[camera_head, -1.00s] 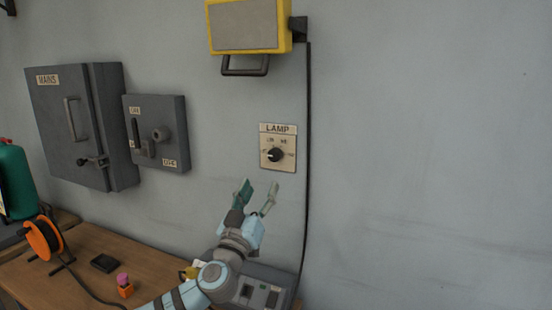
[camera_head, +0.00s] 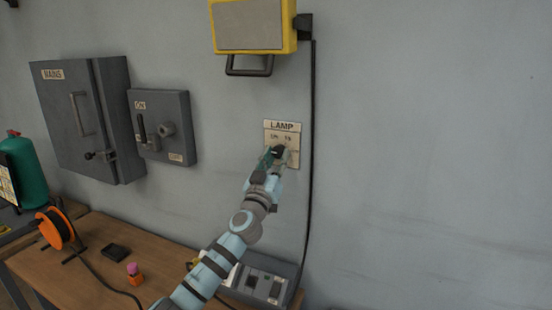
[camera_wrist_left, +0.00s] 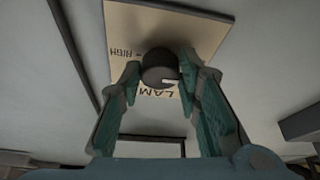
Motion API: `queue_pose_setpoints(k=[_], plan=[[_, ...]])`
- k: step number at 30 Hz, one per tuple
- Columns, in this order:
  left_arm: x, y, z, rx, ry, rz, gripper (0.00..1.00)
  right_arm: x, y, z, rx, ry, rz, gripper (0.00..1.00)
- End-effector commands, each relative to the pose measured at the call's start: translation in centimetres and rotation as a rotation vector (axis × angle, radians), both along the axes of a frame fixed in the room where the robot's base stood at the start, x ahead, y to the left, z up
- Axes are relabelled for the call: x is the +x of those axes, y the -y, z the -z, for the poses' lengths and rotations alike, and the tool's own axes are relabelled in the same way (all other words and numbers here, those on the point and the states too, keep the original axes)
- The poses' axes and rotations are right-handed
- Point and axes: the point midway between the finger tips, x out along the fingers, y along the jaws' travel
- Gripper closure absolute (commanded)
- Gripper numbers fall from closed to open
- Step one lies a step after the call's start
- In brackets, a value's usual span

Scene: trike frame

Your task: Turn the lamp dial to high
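The lamp dial is a dark round knob (camera_wrist_left: 158,72) on a cream plate (camera_head: 294,155) labelled LAMP, on the wall. In the wrist view the plate appears upside down, with the word HIGH at its left. The knob's pale pointer mark points right there, away from HIGH. My left gripper (camera_head: 278,153) is at the dial, its two green-padded fingers on either side of the knob. In the wrist view the left gripper (camera_wrist_left: 160,78) looks open around the knob; firm contact cannot be made out. My right gripper is not in view.
A yellow lamp (camera_head: 253,26) hangs above the plate, and a black cable (camera_head: 311,180) runs down just right of it. A grey switch box (camera_head: 176,104) and the MAINS cabinet (camera_head: 62,105) are at the left. A wooden bench (camera_head: 90,262) is below. The wall at the right is clear.

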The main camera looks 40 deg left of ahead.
Motion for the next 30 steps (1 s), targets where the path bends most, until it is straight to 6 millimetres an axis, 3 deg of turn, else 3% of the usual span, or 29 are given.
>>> queue_pose_setpoints(k=[1,3,16,24,30], plan=[[0.0,0.0,0.0,-0.001,-0.001,-0.001,0.87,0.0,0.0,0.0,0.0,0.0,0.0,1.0],[0.0,0.0,0.0,-0.001,-0.001,-0.001,0.97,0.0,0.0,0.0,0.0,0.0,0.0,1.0],[0.0,-0.1,0.2,0.078,-0.027,0.0,0.97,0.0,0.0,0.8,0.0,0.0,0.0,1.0],[-0.1,-0.3,0.2,0.263,-0.086,-0.002,0.97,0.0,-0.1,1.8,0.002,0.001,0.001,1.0],[-0.2,-0.6,0.0,0.442,-0.143,-0.001,0.97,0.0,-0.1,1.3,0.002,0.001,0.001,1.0]])
